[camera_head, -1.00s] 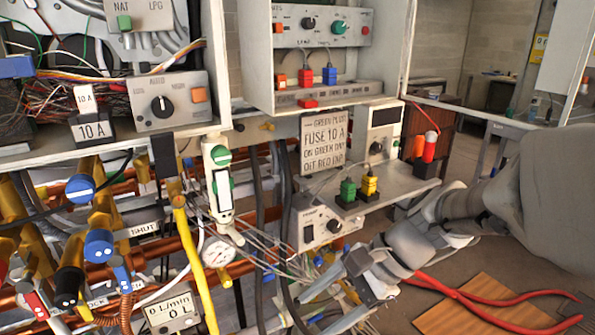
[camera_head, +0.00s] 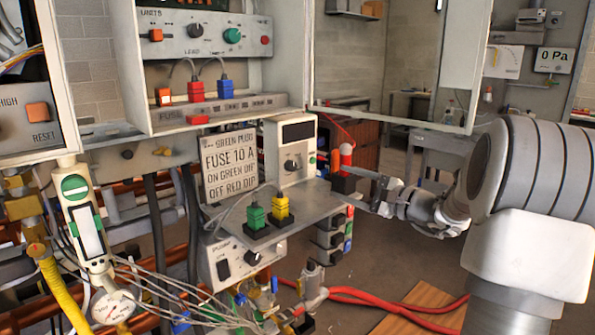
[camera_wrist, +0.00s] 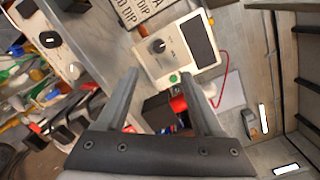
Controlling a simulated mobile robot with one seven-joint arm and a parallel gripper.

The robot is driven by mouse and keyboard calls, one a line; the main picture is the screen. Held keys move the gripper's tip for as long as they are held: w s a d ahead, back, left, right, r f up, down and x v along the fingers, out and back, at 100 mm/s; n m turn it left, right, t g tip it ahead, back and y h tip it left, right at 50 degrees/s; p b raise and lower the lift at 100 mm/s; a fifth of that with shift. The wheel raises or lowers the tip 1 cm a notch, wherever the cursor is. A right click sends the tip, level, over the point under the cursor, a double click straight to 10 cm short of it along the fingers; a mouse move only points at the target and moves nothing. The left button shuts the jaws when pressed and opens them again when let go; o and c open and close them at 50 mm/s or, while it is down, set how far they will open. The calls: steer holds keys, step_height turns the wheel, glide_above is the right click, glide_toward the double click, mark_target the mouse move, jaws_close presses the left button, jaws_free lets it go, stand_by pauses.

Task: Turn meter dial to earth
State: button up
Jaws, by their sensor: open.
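The meter (camera_head: 283,145) is a white box with a dark, blank display and a black dial (camera_head: 292,165), standing at the back of a grey shelf. In the wrist view the meter (camera_wrist: 174,52) appears tilted, with its dial (camera_wrist: 157,46) left of the display and a green spot below the dial. I cannot read the dial's markings. My gripper (camera_head: 371,192) is open and empty, to the right of the shelf and apart from the meter. In the wrist view the fingertips (camera_wrist: 161,76) lie below the dial, with the meter visible beyond them.
Green (camera_head: 257,212) and yellow (camera_head: 281,206) plugs stand on the shelf (camera_head: 300,200) before the meter. A red probe (camera_head: 346,155) in a black holder stands close to the meter's right, near my gripper. A fuse sign (camera_head: 229,165) is on the left. An open cabinet door (camera_head: 400,122) hangs above.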

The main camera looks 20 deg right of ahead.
mark_target(293, 167)
steer(key=b+x, duration=0.1)
steer(key=x, duration=1.4)
steer(key=shift+s, duration=0.1)
jaws_close()
